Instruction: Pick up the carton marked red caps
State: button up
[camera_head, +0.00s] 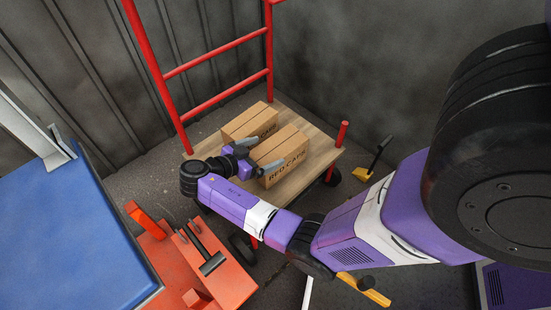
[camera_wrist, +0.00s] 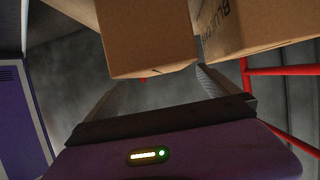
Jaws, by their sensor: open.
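The carton marked red caps (camera_head: 289,147) is a brown box with dark lettering on its near side. It sits on the wooden deck of a cart. In the wrist view its plain end (camera_wrist: 150,45) lies ahead, between the line of the fingers. My gripper (camera_head: 267,152) is open at the carton's left end, one finger toward the gap between the cartons, the other by the lettered side. In the wrist view the open gripper (camera_wrist: 158,85) holds nothing. Whether a finger touches the carton cannot be told.
A second carton (camera_head: 248,121) stands close behind, a narrow gap between; its lettering reads blue in the wrist view (camera_wrist: 250,25). The cart's deck (camera_head: 318,152) has a red frame (camera_head: 215,65) and a short red post (camera_head: 342,133). An orange pallet jack (camera_head: 205,265) and blue surface (camera_head: 65,235) are left.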

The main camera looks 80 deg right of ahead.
aim_at(279, 145)
jog(key=b+x, duration=0.1)
jog(key=x, duration=0.6)
jog(key=shift+r, duration=0.1)
jog(key=c, duration=1.8)
jog(key=shift+r, duration=0.1)
jog(key=shift+c, duration=0.6)
jog(key=shift+r, duration=0.1)
